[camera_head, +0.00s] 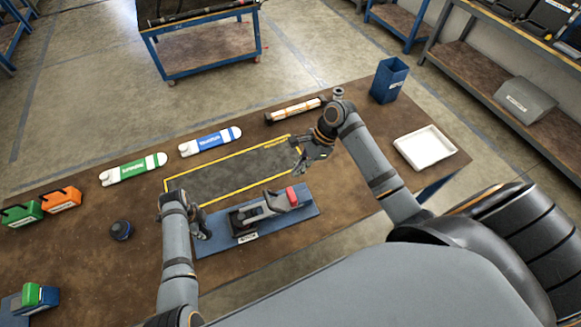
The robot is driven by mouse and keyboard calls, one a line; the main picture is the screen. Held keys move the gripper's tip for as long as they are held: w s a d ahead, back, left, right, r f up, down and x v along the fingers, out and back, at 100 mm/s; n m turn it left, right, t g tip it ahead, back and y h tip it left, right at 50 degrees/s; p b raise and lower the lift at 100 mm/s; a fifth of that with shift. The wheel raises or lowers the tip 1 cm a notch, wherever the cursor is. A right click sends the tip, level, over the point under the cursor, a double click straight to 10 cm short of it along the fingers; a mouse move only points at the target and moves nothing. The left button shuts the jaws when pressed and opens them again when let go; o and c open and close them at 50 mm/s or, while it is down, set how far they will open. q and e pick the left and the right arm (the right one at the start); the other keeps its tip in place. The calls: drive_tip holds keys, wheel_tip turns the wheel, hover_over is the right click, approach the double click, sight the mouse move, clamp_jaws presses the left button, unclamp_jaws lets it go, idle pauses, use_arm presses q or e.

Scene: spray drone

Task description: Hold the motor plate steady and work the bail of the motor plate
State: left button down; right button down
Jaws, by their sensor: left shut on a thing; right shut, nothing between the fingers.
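The motor plate (305,217) is a blue board lying near the table's front edge. It carries a black and grey mechanism (249,217) and a grey lever with a red end (292,196), which looks like the bail, lying low toward the right. My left gripper (204,236) is shut on the left end of the motor plate; its fingertips are small and partly hidden. My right gripper (301,164) is shut and empty, behind and above the red end, apart from it.
A yellow-bordered dark mat (225,177) lies behind the plate. Green (133,169) and blue (210,142) bottles and a long part (295,110) lie at the back. A white tray (425,148) and blue bin (389,79) stand right. A dark round object (121,230) sits left.

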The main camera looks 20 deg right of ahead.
use_arm(q)
drive_tip(key=c, duration=1)
unclamp_jaws()
drive_tip(key=shift+o, duration=0.2)
drive_tip(key=shift+r, duration=0.1)
